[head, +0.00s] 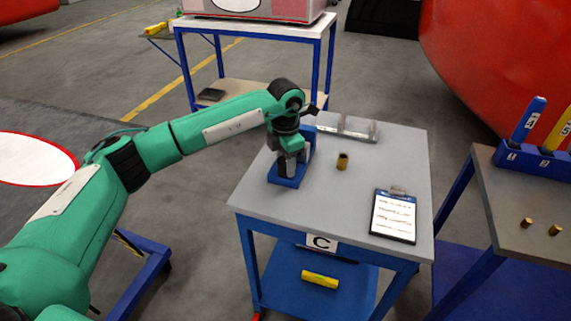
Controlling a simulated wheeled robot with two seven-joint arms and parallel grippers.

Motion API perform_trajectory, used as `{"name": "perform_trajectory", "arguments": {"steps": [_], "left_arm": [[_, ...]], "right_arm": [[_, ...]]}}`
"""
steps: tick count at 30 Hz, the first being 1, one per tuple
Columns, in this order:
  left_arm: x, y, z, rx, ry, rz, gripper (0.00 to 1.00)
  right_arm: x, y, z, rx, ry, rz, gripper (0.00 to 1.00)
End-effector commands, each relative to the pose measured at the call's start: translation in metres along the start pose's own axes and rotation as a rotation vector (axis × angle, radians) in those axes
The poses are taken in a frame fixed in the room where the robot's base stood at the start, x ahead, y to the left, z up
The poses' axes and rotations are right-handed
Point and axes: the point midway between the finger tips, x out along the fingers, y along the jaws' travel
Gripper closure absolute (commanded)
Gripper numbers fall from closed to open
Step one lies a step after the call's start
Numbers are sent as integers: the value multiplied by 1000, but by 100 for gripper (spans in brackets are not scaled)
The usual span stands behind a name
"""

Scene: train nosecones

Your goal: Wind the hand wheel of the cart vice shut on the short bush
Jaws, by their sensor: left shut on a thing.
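The blue cart vice (284,182) stands on the grey top of the cart marked C (268,211), near its left edge. My left gripper (290,168) points down over the vice, shut on what appears to be its hand wheel. The gripper and wrist hide the wheel and most of the space between the jaws, so I cannot tell whether a bush sits there. A brass bush (342,161) stands upright on the cart top, to the right of the vice and apart from it. My right gripper is not in view.
A clipboard (393,216) lies at the cart's front right. A grey metal bracket (345,128) is at its back. A yellow cylinder (319,279) lies on the lower shelf. The right-hand table (520,190) holds two small brass pieces (526,222) and a blue rack (530,160).

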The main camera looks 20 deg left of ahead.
Motion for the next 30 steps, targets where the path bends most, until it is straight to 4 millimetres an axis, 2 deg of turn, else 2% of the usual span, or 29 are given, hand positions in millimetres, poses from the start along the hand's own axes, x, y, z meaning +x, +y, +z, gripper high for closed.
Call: {"name": "perform_trajectory", "arguments": {"steps": [14,15,16,25,30], "left_arm": [[-2,1,0,13,-3,1,80],[-2,1,0,13,-3,1,53],[-2,1,0,13,-3,1,48],[-2,0,0,13,-2,0,48],[-18,1,1,13,-5,2,48]], "right_arm": [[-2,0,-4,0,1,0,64],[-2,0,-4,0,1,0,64],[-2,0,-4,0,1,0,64],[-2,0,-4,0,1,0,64],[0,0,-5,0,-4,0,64]]}}
